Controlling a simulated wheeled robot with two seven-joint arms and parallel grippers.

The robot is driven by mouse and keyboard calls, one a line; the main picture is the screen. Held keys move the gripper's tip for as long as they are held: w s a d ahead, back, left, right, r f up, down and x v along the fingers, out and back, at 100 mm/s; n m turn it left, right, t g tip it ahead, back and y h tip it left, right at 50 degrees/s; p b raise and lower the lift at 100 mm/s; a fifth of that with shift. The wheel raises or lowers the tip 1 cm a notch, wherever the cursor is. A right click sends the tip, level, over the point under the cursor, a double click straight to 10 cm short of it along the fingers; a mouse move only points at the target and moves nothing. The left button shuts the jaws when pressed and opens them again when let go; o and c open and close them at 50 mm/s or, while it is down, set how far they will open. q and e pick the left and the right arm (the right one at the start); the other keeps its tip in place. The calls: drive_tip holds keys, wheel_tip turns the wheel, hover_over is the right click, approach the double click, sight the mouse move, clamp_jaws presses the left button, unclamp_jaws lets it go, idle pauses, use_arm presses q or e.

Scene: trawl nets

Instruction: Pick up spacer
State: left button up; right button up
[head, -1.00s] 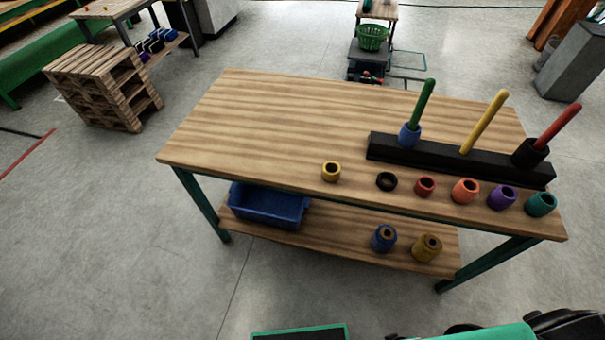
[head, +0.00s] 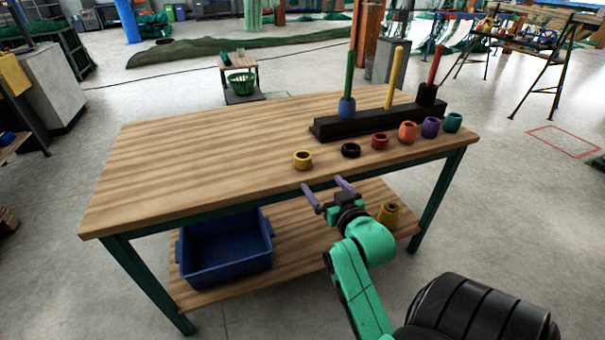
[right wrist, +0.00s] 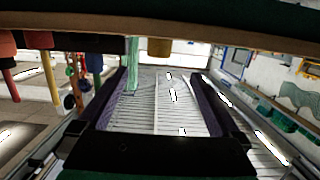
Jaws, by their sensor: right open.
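Several ring-shaped spacers stand in a row along the table's front edge: yellow (head: 302,160), black (head: 351,150), red (head: 380,141), orange (head: 407,131), purple (head: 430,127) and teal (head: 452,122). A blue spacer (head: 347,107) sits around the green peg and a black one (head: 427,94) around the red peg. My right gripper (head: 322,184) is open and empty, just in front of the table edge, below the yellow and black spacers in the picture. In the right wrist view a yellow spacer (right wrist: 159,47) shows beyond and between the two purple fingers. My left gripper is out of view.
The black peg rack (head: 375,120) stands at the table's right; its yellow peg (head: 395,78) is bare. On the lower shelf are a blue bin (head: 225,262) and a yellow-brown spacer (head: 388,214). The wooden tabletop (head: 200,155) is clear at left.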

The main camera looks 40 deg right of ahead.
sight(306, 163)
drive_tip(key=x, duration=1.4)
drive_tip(key=shift+w+d, duration=0.2)
drive_tip(key=shift+d, duration=0.05)
drive_tip(key=shift+s+r, duration=0.1)
drive_tip(key=c, duration=0.4)
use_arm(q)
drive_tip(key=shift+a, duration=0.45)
use_arm(e)
drive_tip(key=c, duration=1)
